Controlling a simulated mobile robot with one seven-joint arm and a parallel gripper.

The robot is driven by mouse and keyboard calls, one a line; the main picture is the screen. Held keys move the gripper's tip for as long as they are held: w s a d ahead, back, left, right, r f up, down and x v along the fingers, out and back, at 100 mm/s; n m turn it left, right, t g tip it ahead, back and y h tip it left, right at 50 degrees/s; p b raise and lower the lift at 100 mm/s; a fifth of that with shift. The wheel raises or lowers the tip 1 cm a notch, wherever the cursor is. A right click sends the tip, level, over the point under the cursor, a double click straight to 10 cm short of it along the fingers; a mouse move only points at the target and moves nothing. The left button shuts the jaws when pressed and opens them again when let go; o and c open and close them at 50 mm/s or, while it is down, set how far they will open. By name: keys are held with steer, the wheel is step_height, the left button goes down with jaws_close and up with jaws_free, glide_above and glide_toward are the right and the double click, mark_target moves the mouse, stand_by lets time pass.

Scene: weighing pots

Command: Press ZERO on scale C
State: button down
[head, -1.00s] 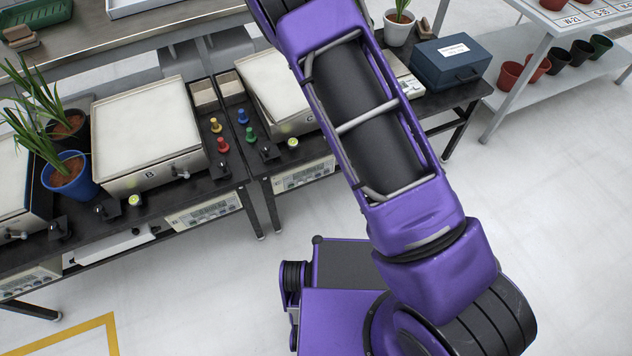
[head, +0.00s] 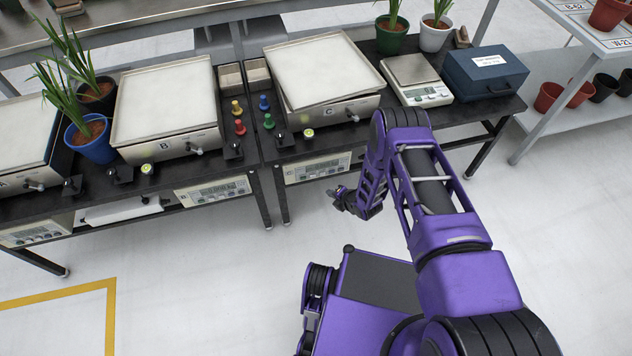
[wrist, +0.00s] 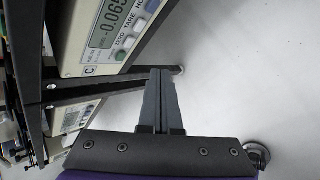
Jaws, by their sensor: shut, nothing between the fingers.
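Scale C (head: 322,75) stands on the dark bench in the head view, its white pan sitting askew on the metal body. Its indicator panel (head: 318,168) hangs under the bench's front edge. In the wrist view, the same panel (wrist: 85,40) is close by at the upper left, marked C, with a display (wrist: 110,22) reading about -0.065. A row of small buttons (wrist: 129,42) runs beside the display, with ZERO and TARE printed there. My gripper (wrist: 160,74) is shut and empty, apart from the buttons. In the head view, my gripper (head: 336,199) is in front of and below the panel.
Scale B (head: 165,110) and its panel (head: 213,191) are to the left. Coloured knobs (head: 240,127) stand between the scales. A small balance (head: 416,80) and a blue box (head: 485,72) are at the right. The floor before the bench is clear.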

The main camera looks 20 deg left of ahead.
steer(key=shift+y, duration=0.7)
steer(key=s+f, duration=0.1)
steer(key=s+a+f, duration=0.1)
steer(key=s, duration=0.1)
steer(key=shift+s+a+f, duration=0.2)
steer(key=shift+s+f, duration=0.05)
steer(key=shift+f, duration=0.1)
steer(key=shift+w, duration=0.15)
